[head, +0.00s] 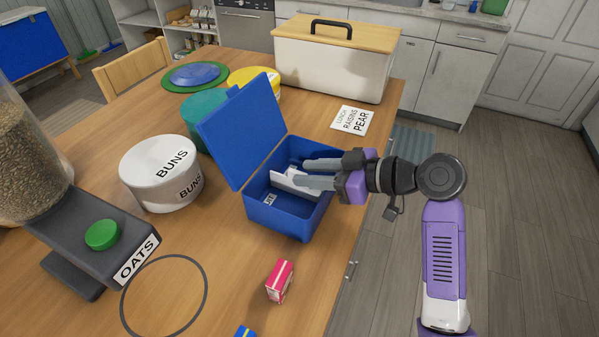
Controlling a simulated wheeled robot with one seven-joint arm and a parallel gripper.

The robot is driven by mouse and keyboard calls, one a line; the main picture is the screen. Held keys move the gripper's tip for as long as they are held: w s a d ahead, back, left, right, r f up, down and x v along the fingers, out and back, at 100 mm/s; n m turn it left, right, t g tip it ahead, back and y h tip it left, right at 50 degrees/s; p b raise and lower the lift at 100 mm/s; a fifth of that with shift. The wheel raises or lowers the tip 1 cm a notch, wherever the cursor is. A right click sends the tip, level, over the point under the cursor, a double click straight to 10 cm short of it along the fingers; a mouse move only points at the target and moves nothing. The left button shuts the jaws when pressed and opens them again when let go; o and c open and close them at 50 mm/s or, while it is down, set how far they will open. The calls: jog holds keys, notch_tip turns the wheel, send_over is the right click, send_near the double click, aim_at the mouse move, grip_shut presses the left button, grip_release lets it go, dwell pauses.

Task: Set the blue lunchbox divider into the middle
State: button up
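The blue lunchbox (284,222) stands on the table near its right edge, with its lid (242,130) raised at the left. A white piece that looks like its divider (284,182) lies low inside the box, slanting in the picture; I cannot tell whether it sits in a slot. My gripper (299,173) reaches in from the right over the box's right wall. Its two grey fingers are apart, with the tips beside the white piece. The fingers hide part of the piece and the box floor, and contact is unclear.
A white BUNS tin (160,174) and a teal container (203,118) stand left of the box. The oats dispenser (95,240) is front left. A pink carton (280,281) stands in front. A lunch card (350,120) and a cream bread bin (335,68) are behind.

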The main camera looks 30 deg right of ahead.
jog(key=shift+v, duration=2.25)
